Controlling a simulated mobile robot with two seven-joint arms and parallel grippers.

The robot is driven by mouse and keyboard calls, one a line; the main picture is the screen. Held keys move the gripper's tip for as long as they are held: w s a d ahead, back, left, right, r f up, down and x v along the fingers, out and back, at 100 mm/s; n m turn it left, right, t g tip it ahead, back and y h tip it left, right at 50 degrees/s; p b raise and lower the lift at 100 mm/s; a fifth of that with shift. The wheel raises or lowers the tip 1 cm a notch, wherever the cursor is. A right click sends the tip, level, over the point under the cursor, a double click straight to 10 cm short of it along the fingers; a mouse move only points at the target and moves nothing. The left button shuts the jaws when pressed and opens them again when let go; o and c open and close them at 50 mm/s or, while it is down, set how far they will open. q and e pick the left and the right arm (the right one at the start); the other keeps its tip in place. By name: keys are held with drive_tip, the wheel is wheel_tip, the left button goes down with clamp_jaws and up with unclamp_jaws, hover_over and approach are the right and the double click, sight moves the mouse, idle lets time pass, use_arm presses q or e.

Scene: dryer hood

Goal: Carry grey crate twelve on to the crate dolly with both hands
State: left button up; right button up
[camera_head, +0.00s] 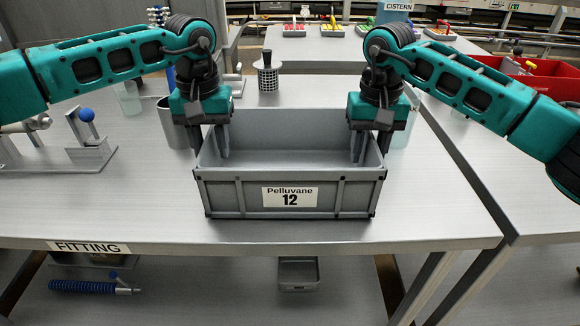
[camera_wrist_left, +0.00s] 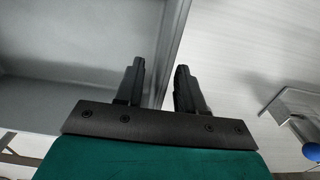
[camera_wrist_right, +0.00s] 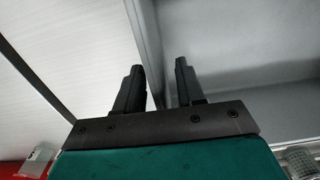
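Grey crate twelve (camera_head: 228,197), an open box labelled "Pelluvane 12", stands upright on the metal table and looks empty. My left gripper (camera_head: 209,152) is at its left wall, one finger inside and one outside. The left wrist view shows that wall (camera_wrist_left: 171,50) between the two parted fingers. My right gripper (camera_head: 370,154) straddles the right wall likewise, and the right wrist view shows the wall (camera_wrist_right: 148,40) between its fingers. Both grippers look open, with gaps beside the wall. I cannot make out a crate dolly in any view.
The table (camera_head: 120,205) carries a "FITTING" label at its front edge. A blue-knobbed fixture (camera_head: 88,150) stands left of the crate, a dark slotted holder (camera_head: 267,75) behind it. A red bin (camera_head: 545,78) stands at the far right. The tabletop before the crate is clear.

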use_arm(q)
clamp_jaws()
use_arm(e)
clamp_jaws()
drive_tip(key=shift+r, duration=0.1)
